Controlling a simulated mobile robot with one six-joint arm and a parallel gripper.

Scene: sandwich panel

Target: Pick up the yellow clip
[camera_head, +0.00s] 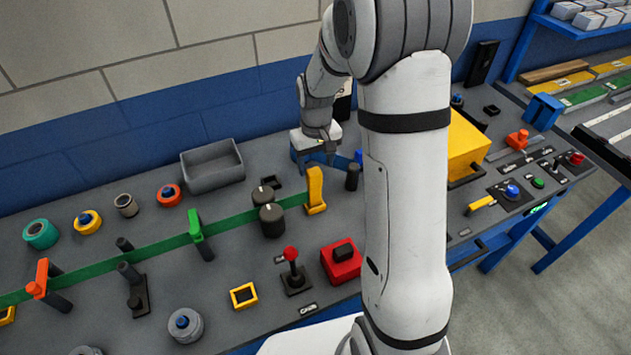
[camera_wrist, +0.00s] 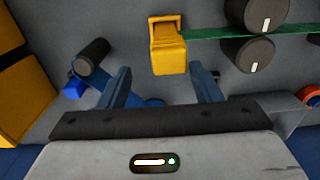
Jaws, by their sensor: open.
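The yellow clip (camera_head: 316,190) stands upright on the grey panel at the right end of the green strip. In the wrist view the yellow clip (camera_wrist: 168,50) is seen at the top centre, just beyond the fingertips. My gripper (camera_head: 326,162) is behind the clip in the head view, low over the panel. In the wrist view my gripper (camera_wrist: 163,82) has its two blue fingers spread wide, with nothing between them. The clip lies roughly in line with the gap and apart from both fingers.
Two dark round knobs (camera_head: 268,212) stand left of the clip. A black cylindrical post (camera_wrist: 93,55) and a blue piece (camera_wrist: 74,89) are near the left finger. A grey bin (camera_head: 212,168) sits at the back; a large yellow box (camera_head: 468,145) stands to the right.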

